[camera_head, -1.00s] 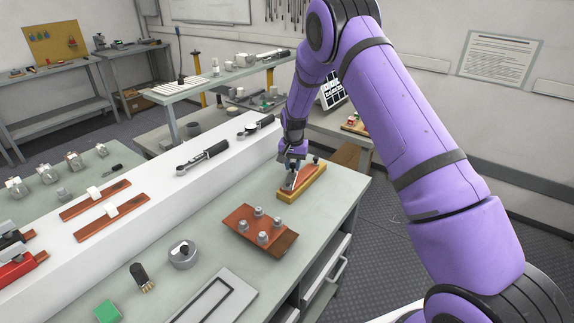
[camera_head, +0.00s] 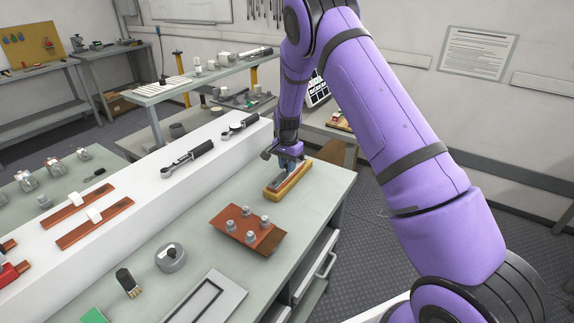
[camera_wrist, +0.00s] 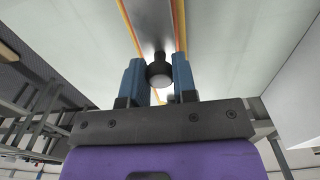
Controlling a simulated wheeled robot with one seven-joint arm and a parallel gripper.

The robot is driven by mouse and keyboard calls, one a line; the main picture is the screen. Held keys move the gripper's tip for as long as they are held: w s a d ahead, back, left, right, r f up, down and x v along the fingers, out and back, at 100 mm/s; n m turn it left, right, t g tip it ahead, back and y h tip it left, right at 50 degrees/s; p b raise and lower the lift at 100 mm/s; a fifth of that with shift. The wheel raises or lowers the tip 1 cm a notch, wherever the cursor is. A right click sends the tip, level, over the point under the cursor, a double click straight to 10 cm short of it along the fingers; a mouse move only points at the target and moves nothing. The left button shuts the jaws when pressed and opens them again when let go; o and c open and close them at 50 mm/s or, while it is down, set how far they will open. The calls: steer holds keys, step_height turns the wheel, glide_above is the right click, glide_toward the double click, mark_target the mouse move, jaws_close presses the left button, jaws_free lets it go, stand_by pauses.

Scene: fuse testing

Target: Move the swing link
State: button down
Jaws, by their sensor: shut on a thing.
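The swing link (camera_head: 283,183) is a grey metal bar on a long yellow-edged base (camera_head: 290,192) with an orange top, near the far right corner of the workbench. In the wrist view the link (camera_wrist: 150,22) lies lengthwise between orange strips of the base. Its dark round knob (camera_wrist: 160,75) sits between the blue fingers of my gripper (camera_wrist: 159,64). In the head view my gripper (camera_head: 289,164) points down at the base, shut on the link's knob. The gripper hides part of the link and its far end.
A red-brown plate (camera_head: 246,229) with several metal posts lies nearer on the bench. A round metal part (camera_head: 170,258) and a dark pronged part (camera_head: 128,282) lie to its left. A white raised ledge (camera_head: 150,187) with a torque wrench (camera_head: 187,158) runs along the left.

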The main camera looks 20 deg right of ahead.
steer(key=c, duration=0.9)
jaws_free()
steer(key=shift+s, duration=0.1)
steer(key=shift+r, duration=0.1)
step_height(320, 180, up, 11)
